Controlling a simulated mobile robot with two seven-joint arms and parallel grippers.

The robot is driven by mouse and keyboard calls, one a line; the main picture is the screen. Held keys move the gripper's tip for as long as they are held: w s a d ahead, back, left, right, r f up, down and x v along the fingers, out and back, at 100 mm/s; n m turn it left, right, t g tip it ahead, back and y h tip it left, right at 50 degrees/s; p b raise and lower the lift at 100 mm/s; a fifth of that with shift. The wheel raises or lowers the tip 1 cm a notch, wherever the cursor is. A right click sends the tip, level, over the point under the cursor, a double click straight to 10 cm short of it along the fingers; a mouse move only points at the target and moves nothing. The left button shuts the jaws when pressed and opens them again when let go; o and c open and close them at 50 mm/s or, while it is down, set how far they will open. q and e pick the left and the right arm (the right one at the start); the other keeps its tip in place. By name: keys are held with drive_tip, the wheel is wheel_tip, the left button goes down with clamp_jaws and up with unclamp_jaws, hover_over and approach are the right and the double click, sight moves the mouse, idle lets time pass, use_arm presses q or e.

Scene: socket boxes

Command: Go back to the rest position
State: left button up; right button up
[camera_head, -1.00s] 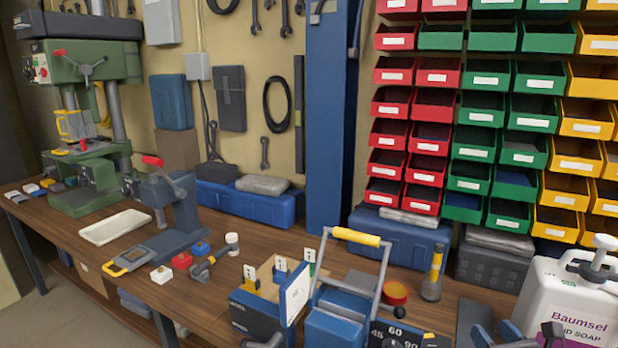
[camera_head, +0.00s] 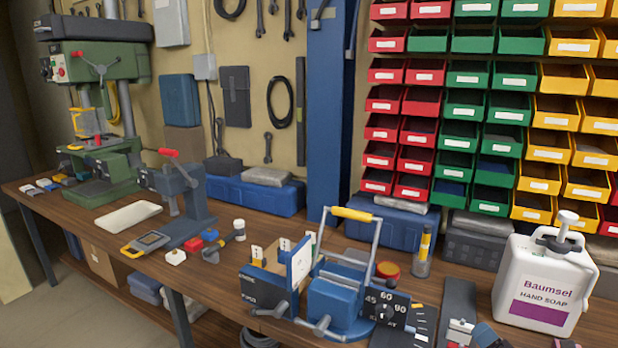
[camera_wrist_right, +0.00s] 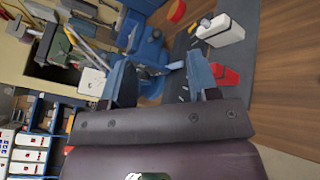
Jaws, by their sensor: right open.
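My right gripper (camera_head: 526,341) is at the bottom right edge of the head view, with only its fingertips showing. In the right wrist view its blue-tipped fingers (camera_wrist_right: 160,80) are apart with nothing held between them. A white block (camera_head: 460,327) and a red block lie on the dark mat, left of the right gripper in the head view. The white block (camera_wrist_right: 220,30) and the red block (camera_wrist_right: 226,75) also show beyond the fingers in the wrist view. I cannot make out my left gripper in either view.
A white soap bottle (camera_head: 545,285) stands behind the right gripper. A blue machine with a yellow-gripped handle (camera_head: 335,300) stands to the left at the bench front. A grey press (camera_head: 180,195) and green drill press (camera_head: 95,170) are farther left. Bins (camera_head: 480,110) hang behind.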

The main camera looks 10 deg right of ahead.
drive_tip(key=a+f+m, duration=0.1)
drive_tip(key=f+m, duration=0.1)
drive_tip(key=m, duration=0.1)
drive_tip(key=s+a+f+m+g, duration=0.1)
drive_tip(key=f+m, duration=0.1)
drive_tip(key=m, duration=0.1)
drive_tip(key=s+a+f+m, duration=0.1)
drive_tip(key=f+m, duration=0.1)
drive_tip(key=m, duration=0.1)
drive_tip(key=shift+s+m+g, duration=0.15)
drive_tip(key=shift+m+g, duration=0.15)
drive_tip(key=shift+g, duration=0.1)
drive_tip(key=s+a+f+m+g+y, duration=0.1)
drive_tip(key=s+a+f+m+g, duration=0.2)
drive_tip(key=s+a+f+m, duration=0.8)
drive_tip(key=a+f+m, duration=0.1)
drive_tip(key=a+m, duration=0.2)
drive_tip(key=shift+a+f+g+y, duration=0.3)
drive_tip(key=shift+f+g+y, duration=0.1)
drive_tip(key=shift+s, duration=0.1)
